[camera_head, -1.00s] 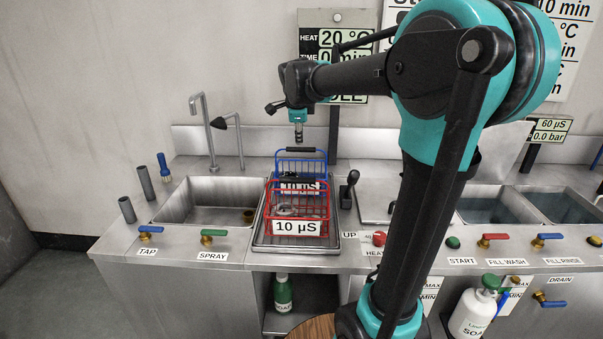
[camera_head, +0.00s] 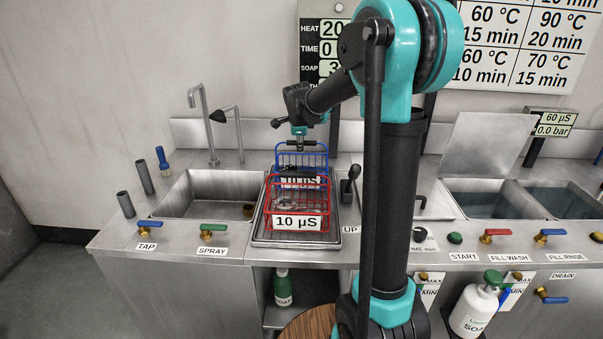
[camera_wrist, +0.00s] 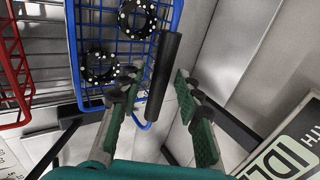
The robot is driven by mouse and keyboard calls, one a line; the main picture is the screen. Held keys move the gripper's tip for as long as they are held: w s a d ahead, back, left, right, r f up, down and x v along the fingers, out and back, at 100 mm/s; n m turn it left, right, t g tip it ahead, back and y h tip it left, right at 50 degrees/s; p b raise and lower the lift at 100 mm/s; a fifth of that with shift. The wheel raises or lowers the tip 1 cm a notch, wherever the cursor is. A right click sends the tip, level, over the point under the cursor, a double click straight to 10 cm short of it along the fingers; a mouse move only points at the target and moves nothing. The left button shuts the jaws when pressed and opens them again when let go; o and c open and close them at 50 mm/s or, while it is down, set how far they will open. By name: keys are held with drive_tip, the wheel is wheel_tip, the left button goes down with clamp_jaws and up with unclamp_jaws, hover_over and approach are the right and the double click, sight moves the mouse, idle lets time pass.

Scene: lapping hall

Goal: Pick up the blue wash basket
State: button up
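The blue wash basket (camera_head: 321,158) stands on the drain tray (camera_head: 258,237), behind the red basket (camera_head: 327,202) with its "10 µS" label. In the wrist view, the blue basket (camera_wrist: 74,45) holds two black rings with white dots (camera_wrist: 137,18). Its black handle bar (camera_wrist: 167,70) lies between the fingers of my gripper (camera_wrist: 157,80). The fingers are apart, with gaps visible on both sides of the bar. In the head view, my gripper (camera_head: 299,143) is right over the blue basket's top. Part of the red basket (camera_wrist: 12,65) also shows in the wrist view.
A sink (camera_head: 215,197) with a faucet (camera_head: 200,115) is left of the tray. A black lever (camera_head: 349,182) stands close on the right. Water-filled tanks (camera_head: 557,201) are farther right. A display board (camera_head: 313,60) hangs behind my gripper.

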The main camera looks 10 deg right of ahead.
drive_tip(key=x, duration=0.5)
drive_tip(key=shift+d, duration=0.2)
clamp_jaws()
idle(0.3)
